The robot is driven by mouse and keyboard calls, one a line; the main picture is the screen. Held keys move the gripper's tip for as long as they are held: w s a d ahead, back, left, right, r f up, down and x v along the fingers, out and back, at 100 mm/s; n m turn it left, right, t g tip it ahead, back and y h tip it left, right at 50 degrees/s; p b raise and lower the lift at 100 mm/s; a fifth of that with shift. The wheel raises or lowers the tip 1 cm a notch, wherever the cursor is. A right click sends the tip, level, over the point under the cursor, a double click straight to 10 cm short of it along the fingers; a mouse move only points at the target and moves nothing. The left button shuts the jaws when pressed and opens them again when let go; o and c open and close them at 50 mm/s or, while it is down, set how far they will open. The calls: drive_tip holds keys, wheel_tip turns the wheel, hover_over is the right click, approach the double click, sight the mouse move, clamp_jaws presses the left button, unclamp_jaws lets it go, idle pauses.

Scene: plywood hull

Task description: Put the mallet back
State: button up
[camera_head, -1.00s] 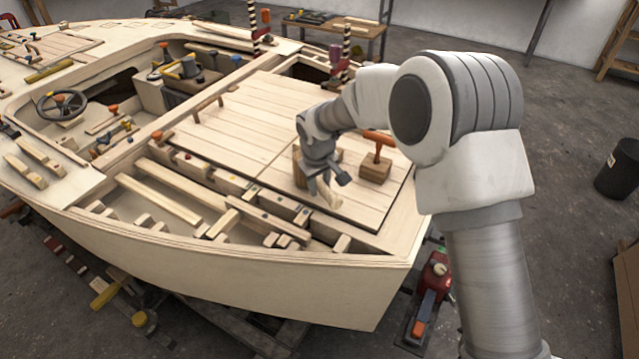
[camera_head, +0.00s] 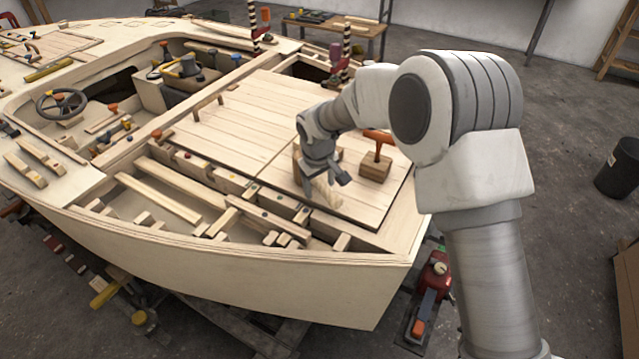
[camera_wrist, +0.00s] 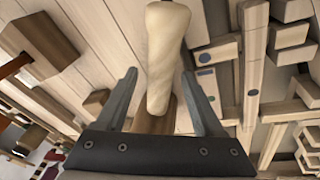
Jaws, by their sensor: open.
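A pale, cream-coloured cylinder (camera_wrist: 167,55), which looks like the mallet's head, lies between my fingers in the wrist view. In the head view it shows as a pale piece (camera_head: 326,194) just under my gripper (camera_head: 327,181), over the planked deck. My gripper (camera_wrist: 160,78) is open, with a finger on each side of the cylinder and visible gaps to it. A brown wooden part (camera_wrist: 155,124) shows beneath the cylinder's near end; I cannot tell whether it is the handle or a block. My wrist hides part of this spot in the head view.
A wooden block with an orange T-shaped handle (camera_head: 376,166) stands on the deck (camera_head: 245,125) just right of my gripper; the block (camera_wrist: 38,45) is at left in the wrist view. Open framing with loose battens (camera_head: 160,190) lies left. The deck's far part is mostly clear.

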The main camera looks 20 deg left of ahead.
drive_tip(key=p+v, duration=0.2)
drive_tip(key=v, duration=1.5)
drive_tip(key=shift+r, duration=0.3)
drive_tip(key=shift+s, duration=0.1)
drive_tip(key=s+d+r+m+t+p, duration=0.1)
drive_tip(key=d+r+m, duration=0.1)
drive_tip(key=d+r, duration=0.45)
drive_tip(key=s+d+r+m+p, duration=0.1)
drive_tip(key=s+d+r, duration=0.15)
drive_tip(key=d, duration=0.65)
drive_tip(key=s+d+r+m+t+p, duration=0.1)
drive_tip(key=d+r+m, duration=0.1)
drive_tip(key=d+r, duration=0.45)
drive_tip(key=s+d+m+h+p, duration=0.1)
drive_tip(key=s+d+m+p, duration=0.2)
drive_tip(key=s+d, duration=1.2)
drive_tip(key=d+m, duration=0.1)
drive_tip(key=m, duration=0.2)
drive_tip(key=shift+d+t, duration=0.15)
drive_tip(key=shift+t, duration=0.25)
